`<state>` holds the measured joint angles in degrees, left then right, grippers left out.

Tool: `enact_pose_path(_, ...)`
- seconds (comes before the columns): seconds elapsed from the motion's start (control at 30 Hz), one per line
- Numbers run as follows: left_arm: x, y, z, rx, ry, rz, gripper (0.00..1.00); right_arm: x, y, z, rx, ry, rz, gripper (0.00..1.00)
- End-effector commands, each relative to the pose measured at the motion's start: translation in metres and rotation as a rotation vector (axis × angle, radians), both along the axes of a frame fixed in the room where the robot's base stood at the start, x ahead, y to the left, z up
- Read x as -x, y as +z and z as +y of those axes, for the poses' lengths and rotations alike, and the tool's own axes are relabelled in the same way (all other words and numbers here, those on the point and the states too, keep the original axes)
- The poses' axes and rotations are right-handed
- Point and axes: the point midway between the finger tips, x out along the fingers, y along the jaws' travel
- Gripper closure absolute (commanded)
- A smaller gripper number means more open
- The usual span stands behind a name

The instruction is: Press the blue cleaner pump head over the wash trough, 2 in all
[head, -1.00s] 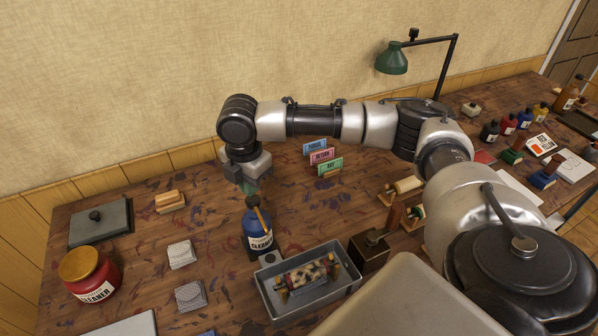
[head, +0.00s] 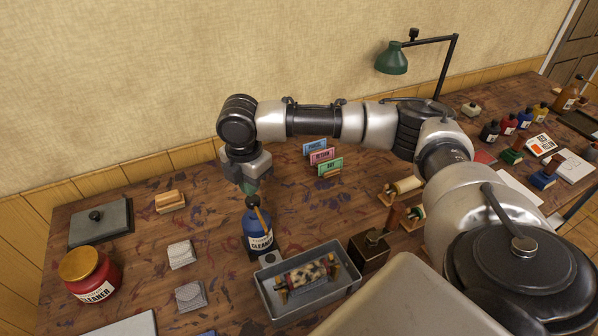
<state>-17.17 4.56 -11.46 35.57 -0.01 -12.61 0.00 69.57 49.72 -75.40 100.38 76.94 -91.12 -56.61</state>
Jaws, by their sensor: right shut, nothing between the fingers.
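The blue cleaner bottle (head: 256,238) stands upright on the table, with its pump head (head: 254,202) on top. The grey wash trough (head: 322,300) lies just to its right and nearer to me. A dark-spotted roller (head: 306,276) lies in the trough. My right gripper (head: 249,188) points down just above the pump head, with its fingers shut and empty. I cannot tell whether the fingertips touch the pump head. My left gripper is out of view.
A red cleaner jar (head: 88,276) with a yellow lid stands at the left. A dark metal box (head: 368,252) stands just right of the trough. Coloured cards (head: 322,156) stand behind. A green lamp (head: 392,58) rises at the back. Some table left of the bottle is clear.

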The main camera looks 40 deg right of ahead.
Motion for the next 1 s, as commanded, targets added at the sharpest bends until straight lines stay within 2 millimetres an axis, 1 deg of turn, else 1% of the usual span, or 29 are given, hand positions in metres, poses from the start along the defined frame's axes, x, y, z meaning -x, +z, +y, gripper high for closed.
enact_pose_path(0.37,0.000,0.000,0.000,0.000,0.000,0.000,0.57,0.000,-0.001,0.000,0.000,0.000,0.000,1.00)
enact_pose_path(1.0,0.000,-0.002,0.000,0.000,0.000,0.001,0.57,0.000,-0.023,0.000,-0.001,-0.001,0.000,1.00)
